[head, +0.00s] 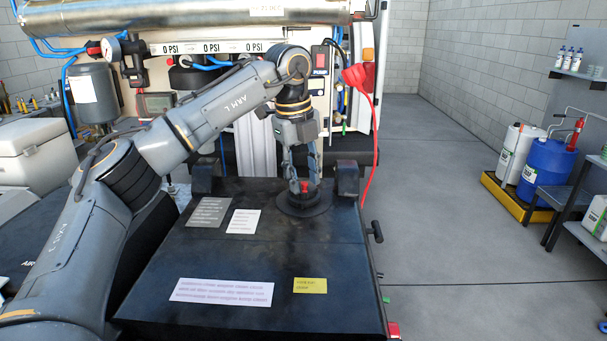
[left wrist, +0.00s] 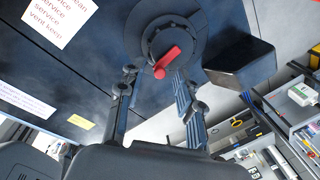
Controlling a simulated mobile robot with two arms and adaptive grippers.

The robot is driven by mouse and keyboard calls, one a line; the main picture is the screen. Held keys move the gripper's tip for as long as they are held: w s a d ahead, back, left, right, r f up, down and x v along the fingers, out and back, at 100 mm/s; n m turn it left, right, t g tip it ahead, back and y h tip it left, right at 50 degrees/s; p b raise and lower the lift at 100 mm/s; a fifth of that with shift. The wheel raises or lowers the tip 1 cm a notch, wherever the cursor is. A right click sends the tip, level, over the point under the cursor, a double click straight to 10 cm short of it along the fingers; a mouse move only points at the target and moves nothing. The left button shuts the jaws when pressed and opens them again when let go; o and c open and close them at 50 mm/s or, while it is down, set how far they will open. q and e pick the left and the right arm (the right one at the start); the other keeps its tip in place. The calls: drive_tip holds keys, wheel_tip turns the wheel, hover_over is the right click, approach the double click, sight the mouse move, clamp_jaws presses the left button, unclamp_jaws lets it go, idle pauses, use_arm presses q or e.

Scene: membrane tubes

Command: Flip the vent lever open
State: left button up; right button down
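The vent lever is a short red handle (head: 304,187) on a dark round fitting (head: 303,204) at the far part of the black cabinet top. In the left wrist view the red lever (left wrist: 167,62) lies slantwise across the round flange (left wrist: 160,40). My left gripper (head: 302,178) points down over the fitting, its fingers on either side of the lever. In the left wrist view the gripper's fingers (left wrist: 155,80) stand apart, with the lever between and just beyond the tips. Contact with the lever cannot be told. My right gripper is not in view.
The black cabinet top (head: 330,255) carries several paper labels and a yellow label (head: 310,285). Dark blocks stand at its far corners, one right of the fitting (head: 348,178). A red hose (head: 374,150) hangs behind at right.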

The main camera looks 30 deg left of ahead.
use_arm(q)
drive_tip(key=c, duration=0.5)
clamp_jaws()
drive_tip(key=shift+a+m, duration=0.1)
drive_tip(key=shift+m, duration=0.2)
drive_tip(key=shift+s+a+m, duration=0.1)
drive_tip(key=shift+a+m, duration=0.05)
drive_tip(key=shift+m, duration=0.35)
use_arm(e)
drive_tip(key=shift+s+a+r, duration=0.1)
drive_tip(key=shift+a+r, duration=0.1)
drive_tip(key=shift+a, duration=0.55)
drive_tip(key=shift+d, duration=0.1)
use_arm(q)
drive_tip(key=o, duration=0.5)
unclamp_jaws()
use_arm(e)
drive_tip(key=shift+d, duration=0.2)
